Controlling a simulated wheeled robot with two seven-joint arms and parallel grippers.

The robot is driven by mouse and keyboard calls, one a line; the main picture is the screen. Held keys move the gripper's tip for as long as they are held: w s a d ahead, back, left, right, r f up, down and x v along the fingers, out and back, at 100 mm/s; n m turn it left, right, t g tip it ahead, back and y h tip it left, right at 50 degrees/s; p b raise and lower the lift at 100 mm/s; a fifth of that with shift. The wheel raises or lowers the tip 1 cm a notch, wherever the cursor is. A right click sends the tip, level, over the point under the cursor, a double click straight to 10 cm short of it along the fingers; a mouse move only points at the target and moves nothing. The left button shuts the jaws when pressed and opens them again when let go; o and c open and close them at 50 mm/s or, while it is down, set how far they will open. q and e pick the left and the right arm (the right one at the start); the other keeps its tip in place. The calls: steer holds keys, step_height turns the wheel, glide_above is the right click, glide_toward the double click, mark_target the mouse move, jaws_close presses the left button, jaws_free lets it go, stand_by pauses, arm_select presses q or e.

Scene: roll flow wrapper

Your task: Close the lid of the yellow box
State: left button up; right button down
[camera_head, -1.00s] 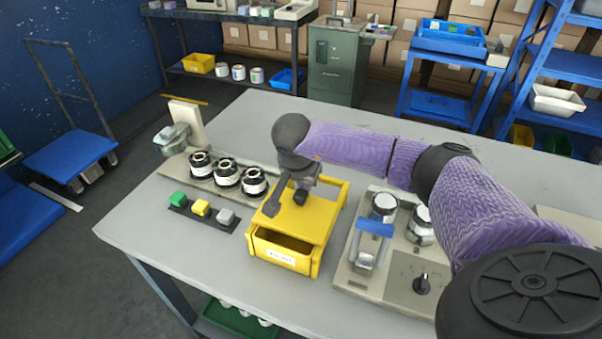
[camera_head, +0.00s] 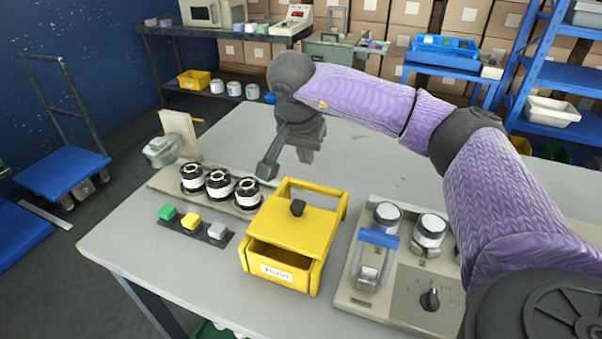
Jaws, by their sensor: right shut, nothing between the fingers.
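The yellow box (camera_head: 259,252) stands on the grey table, with a white label on its front. Its yellow lid (camera_head: 296,232) lies flat over the top, with a black knob (camera_head: 297,207) on it. A dark opening shows at the box's front, between the lid's front edge and the front wall. A yellow frame rises at the back of the box. My right gripper (camera_head: 268,169) is shut and empty, above and to the left of the knob and apart from it. My left gripper is not in view.
Black-and-white rolls (camera_head: 219,183) on a plate and green, yellow and grey buttons (camera_head: 191,221) are left of the box. A machine base (camera_head: 388,301) with rolls and a blue-topped part stands close on the right. The table behind is clear.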

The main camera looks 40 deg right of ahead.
mark_target(297, 207)
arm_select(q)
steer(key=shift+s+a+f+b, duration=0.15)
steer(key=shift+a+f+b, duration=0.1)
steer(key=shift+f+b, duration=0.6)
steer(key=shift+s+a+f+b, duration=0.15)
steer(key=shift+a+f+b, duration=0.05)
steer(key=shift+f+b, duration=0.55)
arm_select(e)
steer(key=shift+s+a+f, duration=0.1)
steer(key=shift+a+f, duration=0.05)
steer(key=shift+f, duration=1.2)
steer(key=shift+s+a+f, duration=0.1)
steer(key=shift+a+f, duration=0.1)
steer(key=shift+f, duration=1.1)
steer(key=shift+s+a+f, duration=0.1)
steer(key=shift+a+f, duration=0.05)
steer(key=shift+f, duration=1.2)
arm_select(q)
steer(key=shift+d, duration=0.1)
arm_select(e)
steer(key=shift+a, duration=0.25)
steer(key=a, duration=0.1)
steer(key=s+a+p, duration=0.1)
steer(key=a, duration=0.1)
steer(key=shift+s+p, duration=0.3)
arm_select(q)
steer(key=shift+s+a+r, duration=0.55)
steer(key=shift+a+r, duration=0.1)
arm_select(e)
steer(key=shift+d+f, duration=0.1)
